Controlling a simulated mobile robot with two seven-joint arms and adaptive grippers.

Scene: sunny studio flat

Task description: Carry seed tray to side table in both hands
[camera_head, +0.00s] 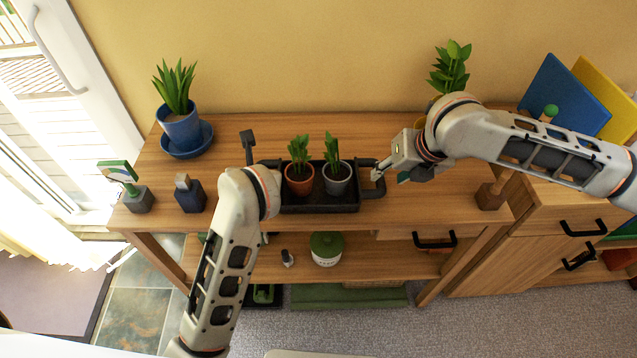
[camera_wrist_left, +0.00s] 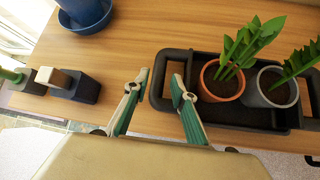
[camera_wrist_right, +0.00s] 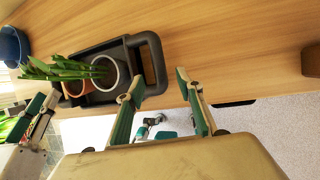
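The black seed tray (camera_head: 320,208) stands on the wooden table, with a terracotta pot (camera_head: 299,184) and a grey pot (camera_head: 337,184) in it, each with a green plant. In the left wrist view, my left gripper (camera_wrist_left: 162,82) is open beside the tray's left handle (camera_wrist_left: 172,92), with one finger close to it. In the head view its fingers are mostly hidden by my arm. My right gripper (camera_wrist_right: 158,78) is open at the tray's right handle (camera_wrist_right: 158,62), which lies just beyond its fingertips. I cannot tell whether either gripper touches a handle.
A blue plant pot (camera_head: 181,132) stands at the back left. Blue and yellow boards (camera_head: 565,95) are at the right.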

